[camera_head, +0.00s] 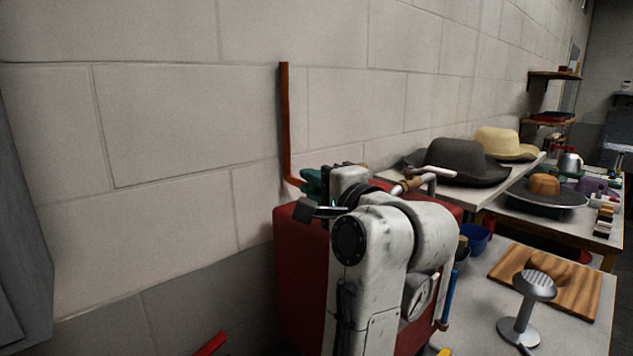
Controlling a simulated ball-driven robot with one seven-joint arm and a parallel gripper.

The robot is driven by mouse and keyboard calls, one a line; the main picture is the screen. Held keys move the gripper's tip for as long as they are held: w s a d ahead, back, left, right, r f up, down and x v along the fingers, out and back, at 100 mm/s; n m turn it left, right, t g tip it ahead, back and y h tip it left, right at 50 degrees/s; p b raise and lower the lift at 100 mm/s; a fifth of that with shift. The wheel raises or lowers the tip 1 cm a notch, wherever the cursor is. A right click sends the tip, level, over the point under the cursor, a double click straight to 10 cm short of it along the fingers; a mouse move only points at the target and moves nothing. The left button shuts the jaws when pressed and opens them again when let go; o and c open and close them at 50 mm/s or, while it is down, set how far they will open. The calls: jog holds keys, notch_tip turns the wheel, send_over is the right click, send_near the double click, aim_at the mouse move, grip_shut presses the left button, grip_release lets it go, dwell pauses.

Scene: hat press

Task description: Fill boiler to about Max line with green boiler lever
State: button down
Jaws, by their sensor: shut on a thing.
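The red boiler (300,270) stands against the wall, largely hidden behind my white arm. A copper-red pipe (285,120) runs down the wall and bends toward the boiler's top. The green boiler lever (312,182) is at the pipe's lower end, partly covered by my gripper (322,194). My gripper is shut on the green lever; the fingertips are mostly hidden. A blue upright tube (449,296), possibly the level glass, shows at the boiler's right side. A round white gauge (423,299) is beside it. I cannot make out a Max line.
A white table (480,325) at right holds a wooden board (590,300) and a metal stand (520,330). Behind are a dark hat (455,160), a cream hat (505,143) and a blue cup (475,238). A grey cabinet (22,230) edges the left. The wall is close behind the boiler.

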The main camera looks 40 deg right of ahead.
jog(key=shift+f, duration=0.15)
jog(key=c, duration=1.2)
grip_release()
jog(key=shift+s, duration=0.1)
